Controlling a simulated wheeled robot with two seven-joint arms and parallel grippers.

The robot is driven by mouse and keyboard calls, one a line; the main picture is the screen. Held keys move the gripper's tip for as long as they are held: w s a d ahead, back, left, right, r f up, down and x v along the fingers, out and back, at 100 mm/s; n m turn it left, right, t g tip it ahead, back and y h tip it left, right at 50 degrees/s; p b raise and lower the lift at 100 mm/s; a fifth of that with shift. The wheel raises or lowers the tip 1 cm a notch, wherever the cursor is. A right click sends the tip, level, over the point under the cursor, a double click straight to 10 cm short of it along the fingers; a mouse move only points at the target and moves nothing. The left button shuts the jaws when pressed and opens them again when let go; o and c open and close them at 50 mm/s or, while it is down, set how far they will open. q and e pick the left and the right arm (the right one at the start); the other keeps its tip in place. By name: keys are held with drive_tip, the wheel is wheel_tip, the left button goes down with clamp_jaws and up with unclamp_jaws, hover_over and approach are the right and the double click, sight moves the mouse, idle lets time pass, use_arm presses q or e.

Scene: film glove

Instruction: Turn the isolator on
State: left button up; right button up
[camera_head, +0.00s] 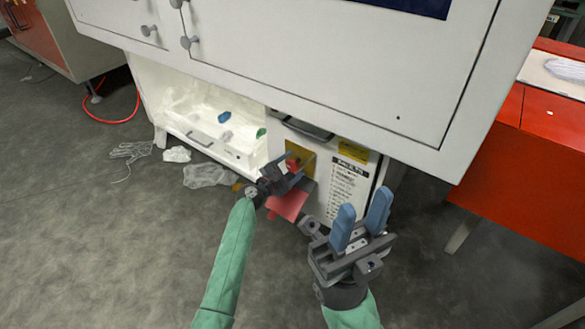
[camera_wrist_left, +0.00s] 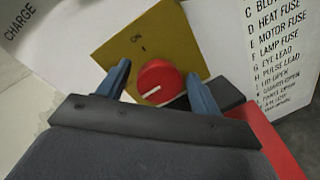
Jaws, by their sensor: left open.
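The isolator is a round red knob (camera_wrist_left: 160,82) with a white pointer line, on a yellow plate (camera_wrist_left: 135,48) marked "ON" and "I". The pointer lies tilted, clearly off the direction of the "I" mark. In the head view the yellow plate (camera_head: 307,158) is on the front of a white unit, and the knob (camera_head: 292,163) is partly hidden by my left gripper (camera_head: 290,173). In the left wrist view the open blue fingers (camera_wrist_left: 158,80) stand on either side of the knob; contact cannot be told. My right gripper (camera_head: 363,212) is open and empty, in front of the unit.
A red flat piece (camera_head: 289,203) is below the left gripper. The large white cabinet (camera_head: 320,55) overhangs the unit. A white open bin (camera_head: 215,135) is to the left, with clear plastic (camera_head: 208,175) on the floor. An orange bench (camera_head: 530,150) stands right.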

use_arm(q)
drive_tip(key=shift+w+d, duration=0.15)
drive_tip(key=shift+d, duration=0.05)
drive_tip(key=c, duration=1)
drive_tip(key=shift+o, duration=0.2)
